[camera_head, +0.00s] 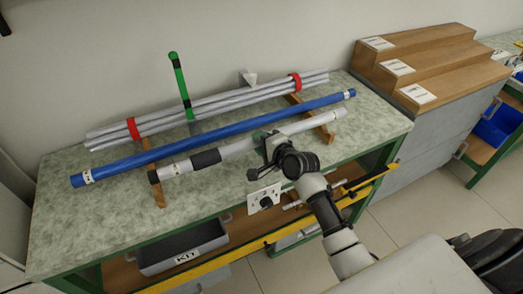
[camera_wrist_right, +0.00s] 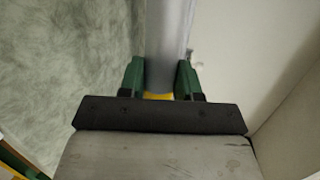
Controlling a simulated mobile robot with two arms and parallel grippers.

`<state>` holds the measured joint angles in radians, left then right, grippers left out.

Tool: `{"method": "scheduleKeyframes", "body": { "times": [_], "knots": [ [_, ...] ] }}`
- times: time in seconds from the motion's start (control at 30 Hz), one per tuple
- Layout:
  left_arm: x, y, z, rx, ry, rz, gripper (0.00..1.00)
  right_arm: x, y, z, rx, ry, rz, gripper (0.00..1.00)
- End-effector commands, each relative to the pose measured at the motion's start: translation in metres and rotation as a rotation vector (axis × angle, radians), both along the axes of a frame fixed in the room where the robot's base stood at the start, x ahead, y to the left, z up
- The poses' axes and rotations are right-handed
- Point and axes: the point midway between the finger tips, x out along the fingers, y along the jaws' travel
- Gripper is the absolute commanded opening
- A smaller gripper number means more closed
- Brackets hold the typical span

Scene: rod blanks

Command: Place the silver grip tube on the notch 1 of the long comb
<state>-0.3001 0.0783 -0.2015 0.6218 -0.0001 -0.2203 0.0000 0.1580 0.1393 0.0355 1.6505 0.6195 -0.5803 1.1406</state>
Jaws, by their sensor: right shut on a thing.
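The silver grip tube (camera_head: 236,149) has a black sleeve and a dark end at its left. It lies at a slant along the front of the bench, in front of the blue tube. My right gripper (camera_head: 268,146) is shut on its middle. In the right wrist view the tube (camera_wrist_right: 168,45) runs between the green fingers (camera_wrist_right: 160,82). Two wooden supports are partly hidden under the tubes, a left one (camera_head: 158,193) and a right one (camera_head: 325,133). I cannot tell which is the long comb, or whether the tube touches them. My left gripper is not in view.
A blue tube (camera_head: 220,125) lies across the supports. Behind it is a bundle of grey rods (camera_head: 215,102) with red bands. A green and black post (camera_head: 180,82) stands at the back. Wooden steps (camera_head: 430,60) with labels stand at the right. The bench's front left (camera_head: 90,225) is clear.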

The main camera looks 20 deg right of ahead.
Motion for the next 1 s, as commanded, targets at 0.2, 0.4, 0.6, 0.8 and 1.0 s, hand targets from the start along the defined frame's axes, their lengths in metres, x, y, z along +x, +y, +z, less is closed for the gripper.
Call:
{"method": "scheduleKeyframes", "body": {
  "times": [0.2, 0.4, 0.6, 0.8, 1.0],
  "knots": [
    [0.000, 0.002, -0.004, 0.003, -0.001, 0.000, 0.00, -0.001, -0.001, -0.032, -0.001, 0.004, -0.002, 0.00],
    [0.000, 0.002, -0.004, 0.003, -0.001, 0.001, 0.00, -0.001, -0.001, -0.034, 0.000, 0.002, -0.002, 0.00],
    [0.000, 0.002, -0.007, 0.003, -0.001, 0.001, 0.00, -0.001, -0.001, -0.038, -0.001, 0.003, -0.002, 0.00],
    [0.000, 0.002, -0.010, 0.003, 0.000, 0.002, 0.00, -0.001, -0.001, -0.044, -0.003, 0.002, -0.001, 0.00],
    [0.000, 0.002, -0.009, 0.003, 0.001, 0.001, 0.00, -0.001, -0.001, -0.044, -0.003, 0.003, -0.001, 0.59]
  ]
}}
